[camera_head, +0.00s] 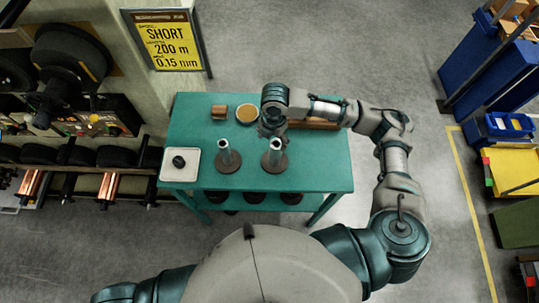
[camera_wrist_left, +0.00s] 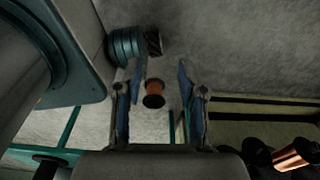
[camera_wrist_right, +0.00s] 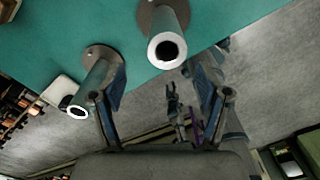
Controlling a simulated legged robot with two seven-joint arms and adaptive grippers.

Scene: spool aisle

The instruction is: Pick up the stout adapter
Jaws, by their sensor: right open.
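Two upright metal tube adapters on round dark bases stand on the teal table (camera_head: 320,172). The right adapter (camera_head: 274,157) looks thicker in the right wrist view (camera_wrist_right: 163,40), though it is also nearer there. The left adapter (camera_head: 229,158) shows as a slimmer tube there (camera_wrist_right: 92,84). My right gripper (camera_head: 268,130) is open and empty, just behind and above the right adapter in the head view; I see no contact. My left gripper (camera_wrist_left: 158,80) is open and empty, away from the table top; it is outside the head view.
A white tray (camera_head: 170,167) with a black knob lies at the table's left. A copper spool (camera_head: 219,112) and a round yellowish-topped piece (camera_head: 246,114) stand at the back. A rack of black spools (camera_head: 75,60) stands left. The table's right front is clear.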

